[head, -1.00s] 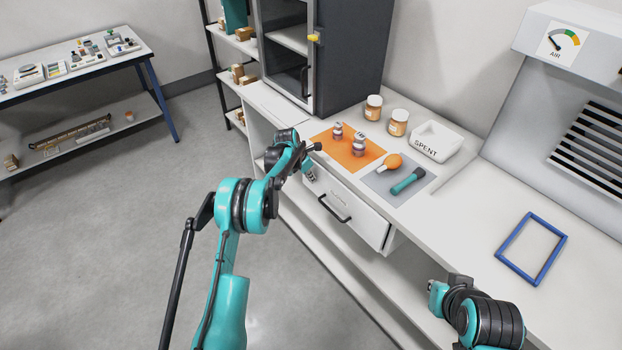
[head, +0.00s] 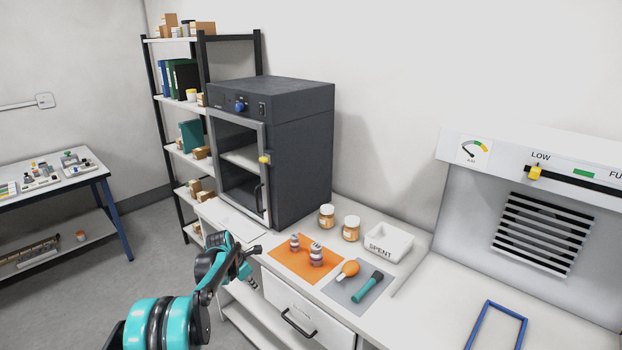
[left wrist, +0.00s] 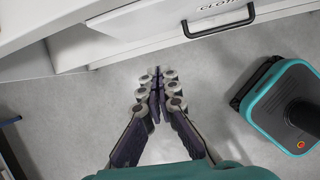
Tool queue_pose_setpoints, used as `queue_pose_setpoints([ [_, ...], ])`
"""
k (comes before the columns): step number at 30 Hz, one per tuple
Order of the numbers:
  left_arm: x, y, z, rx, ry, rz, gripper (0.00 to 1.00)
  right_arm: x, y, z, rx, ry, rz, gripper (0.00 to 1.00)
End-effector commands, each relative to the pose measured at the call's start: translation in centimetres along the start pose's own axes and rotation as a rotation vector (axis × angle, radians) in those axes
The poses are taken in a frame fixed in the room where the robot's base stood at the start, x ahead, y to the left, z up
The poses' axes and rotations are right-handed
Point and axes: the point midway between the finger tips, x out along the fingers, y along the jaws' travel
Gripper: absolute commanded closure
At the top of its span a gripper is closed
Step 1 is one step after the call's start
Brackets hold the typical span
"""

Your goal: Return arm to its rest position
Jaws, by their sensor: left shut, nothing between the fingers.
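My left arm comes up from the lower left in the head view. Its gripper (head: 250,262) is at the front edge of the bench, left of the orange mat. In the left wrist view the fingers of the left gripper (left wrist: 155,80) are closed together with nothing between them, above the grey floor. A closed drawer with a dark handle (left wrist: 220,22) lies beyond the fingers. My right gripper is out of the head view.
A dark cabinet (head: 300,150) stands behind.

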Motion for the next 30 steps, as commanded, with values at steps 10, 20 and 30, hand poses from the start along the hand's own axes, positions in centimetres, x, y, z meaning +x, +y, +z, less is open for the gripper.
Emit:
queue_pose_setpoints([
  [10, -13.4, -8.2, 0.3, 0.662, 0.029, 0.103, 1.00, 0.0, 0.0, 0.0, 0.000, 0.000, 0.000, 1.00],
  [20, -22.6, -18.9, -5.0, 1.388, 0.126, 0.202, 1.00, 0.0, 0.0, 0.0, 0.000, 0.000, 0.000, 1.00],
  [30, -24.9, -28.8, -13.9, 2.109, 0.298, 0.271, 1.00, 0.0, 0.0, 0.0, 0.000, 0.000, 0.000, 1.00],
])
